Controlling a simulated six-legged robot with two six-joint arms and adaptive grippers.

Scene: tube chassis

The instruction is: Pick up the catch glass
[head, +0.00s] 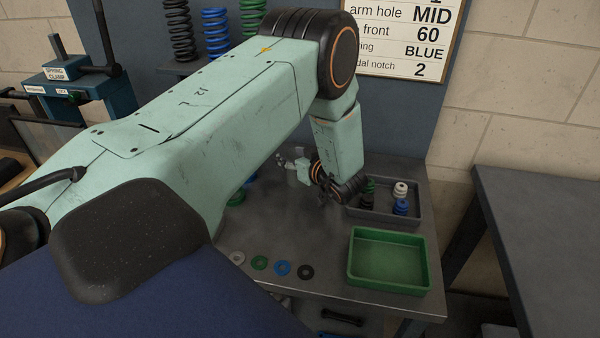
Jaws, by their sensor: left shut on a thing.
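My left arm reaches in from the left, across the metal bench, and bends down at the wrist. My left gripper (287,162) is small and far off, just above the back of the bench, left of the grey tray. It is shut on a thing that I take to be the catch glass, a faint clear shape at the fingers. Its outline and the exact grip are hard to make out at this size. My right gripper is not in view.
A grey tray (386,217) holds several spools in black, white, blue and green. A green tray (390,262) stands empty at the right front. Several coloured washers (283,268) lie along the front edge. A second bench (545,235) is at right.

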